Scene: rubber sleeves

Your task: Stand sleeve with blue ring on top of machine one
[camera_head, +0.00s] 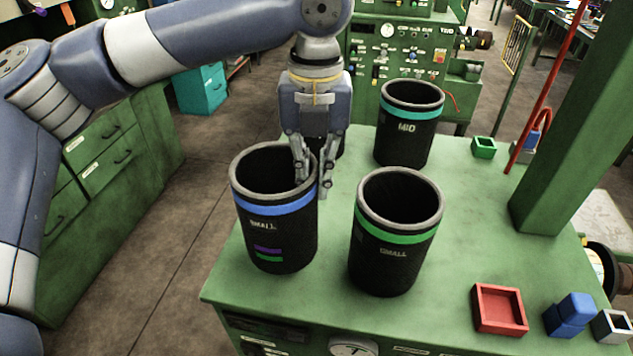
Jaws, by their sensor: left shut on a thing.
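The black sleeve with a blue ring (277,236) stands upright at the left front of the green table (440,325). It bears the word SMALL and small purple and green marks. My left gripper (313,190) is at its right rim, fingers pointing down, shut on the wall with one finger inside and one outside. A machine with a green control panel (420,58) stands behind the table; I cannot tell whether it is machine one. My right gripper is not in view.
A green-ringed sleeve (394,255) stands close on the right. A teal-ringed sleeve (405,145) stands behind it, and another dark sleeve is mostly hidden behind my gripper. A red tray (499,310) and blue block (570,315) lie front right. A green post (570,130) rises at right.

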